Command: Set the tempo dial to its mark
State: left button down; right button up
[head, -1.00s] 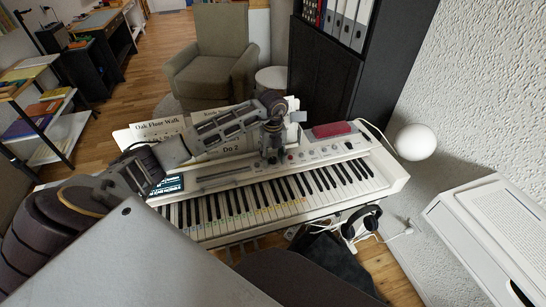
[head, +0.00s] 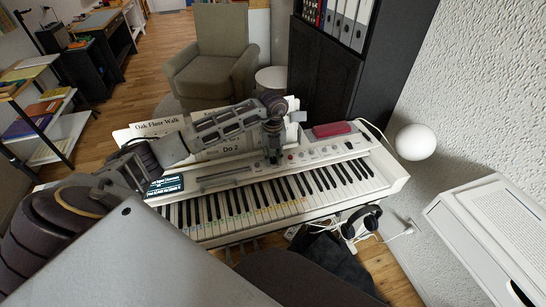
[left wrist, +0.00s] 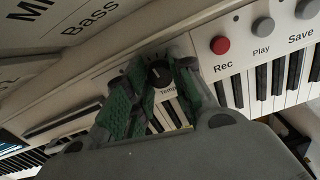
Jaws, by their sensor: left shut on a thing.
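The tempo dial (left wrist: 160,75) is a small black knob with a pale pointer line, on the white panel of the digital piano (head: 385,178). Tick marks show around it, and its label below is partly covered. My left gripper (left wrist: 158,72) has its green-padded fingers on either side of the knob, shut on it. In the head view the left gripper (head: 273,157) points down onto the panel and hides the dial. I cannot tell whether the pointer meets the mark. My right gripper is not in view.
A red Rec button (left wrist: 220,45) and grey Play button (left wrist: 263,27) sit right of the dial. A music sheet (head: 225,140) stands behind the arm. A lit display (head: 166,185) is at the panel's left. A red object (head: 331,129) lies at the back right.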

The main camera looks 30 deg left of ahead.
pick_arm(q)
jog(key=shift+m, duration=1.3)
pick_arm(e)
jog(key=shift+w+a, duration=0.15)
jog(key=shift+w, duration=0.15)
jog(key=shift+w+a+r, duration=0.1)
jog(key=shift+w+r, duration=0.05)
pick_arm(q)
jog(key=c, duration=1.2)
grip_release()
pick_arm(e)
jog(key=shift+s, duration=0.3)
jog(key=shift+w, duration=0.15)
